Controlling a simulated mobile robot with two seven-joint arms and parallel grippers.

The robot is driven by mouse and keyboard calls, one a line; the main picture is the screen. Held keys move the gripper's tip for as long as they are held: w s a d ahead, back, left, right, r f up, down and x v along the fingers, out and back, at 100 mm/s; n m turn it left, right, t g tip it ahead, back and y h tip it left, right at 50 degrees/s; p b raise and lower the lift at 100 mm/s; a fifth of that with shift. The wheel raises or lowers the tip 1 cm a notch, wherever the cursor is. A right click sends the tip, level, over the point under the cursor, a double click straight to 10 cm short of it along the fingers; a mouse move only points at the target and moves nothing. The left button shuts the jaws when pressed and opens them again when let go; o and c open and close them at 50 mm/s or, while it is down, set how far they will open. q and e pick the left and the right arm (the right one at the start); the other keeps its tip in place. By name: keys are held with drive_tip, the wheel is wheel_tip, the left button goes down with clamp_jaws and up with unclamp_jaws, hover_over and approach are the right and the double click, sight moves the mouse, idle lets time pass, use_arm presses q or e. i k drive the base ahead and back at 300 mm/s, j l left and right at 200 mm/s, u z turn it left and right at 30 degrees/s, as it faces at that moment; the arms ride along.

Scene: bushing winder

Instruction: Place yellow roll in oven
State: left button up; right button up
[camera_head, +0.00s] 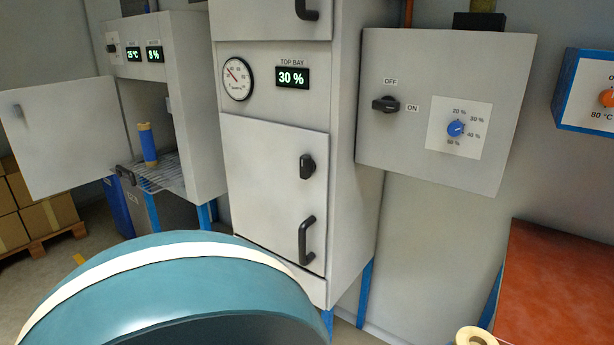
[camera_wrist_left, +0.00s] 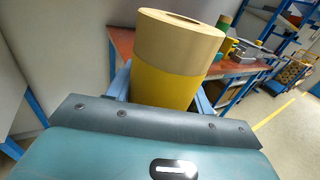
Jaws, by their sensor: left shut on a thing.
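The yellow roll (camera_wrist_left: 167,85) fills the middle of the left wrist view, with a cream upper part and yellow lower part. My left gripper (camera_wrist_left: 163,92) is shut on it, with blue fingers at its sides. A cream ring-shaped top (camera_head: 475,337), likely this roll, shows at the bottom edge of the head view. The oven (camera_head: 198,110) stands at the left in the head view with its door (camera_head: 62,138) swung open. A blue roll with a yellowish top (camera_head: 148,145) stands upright on its wire shelf (camera_head: 160,175). My right gripper is not in view.
A cabinet (camera_head: 275,180) with a closed lower door and a "30 %" display stands centrally. A grey control box (camera_head: 430,100) hangs right of it. A red-brown table (camera_head: 560,290) is at lower right. Boxes (camera_head: 45,215) on a pallet stand at left.

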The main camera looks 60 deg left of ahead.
sight(168, 171)
drive_tip(key=j+u, duration=0.2)
drive_tip(key=u, duration=0.2)
drive_tip(key=j+u, duration=0.2)
drive_tip(key=u, duration=0.2)
drive_tip(key=j+u, duration=0.15)
drive_tip(key=u, duration=0.25)
drive_tip(key=i+j+u, duration=0.2)
drive_tip(key=j+u, duration=0.15)
drive_tip(key=i+j+u, duration=0.5)
drive_tip(key=i+j, duration=0.15)
drive_tip(key=j, duration=0.15)
drive_tip(key=i+j+u, duration=0.15)
drive_tip(key=i+j, duration=0.2)
drive_tip(key=j, duration=0.1)
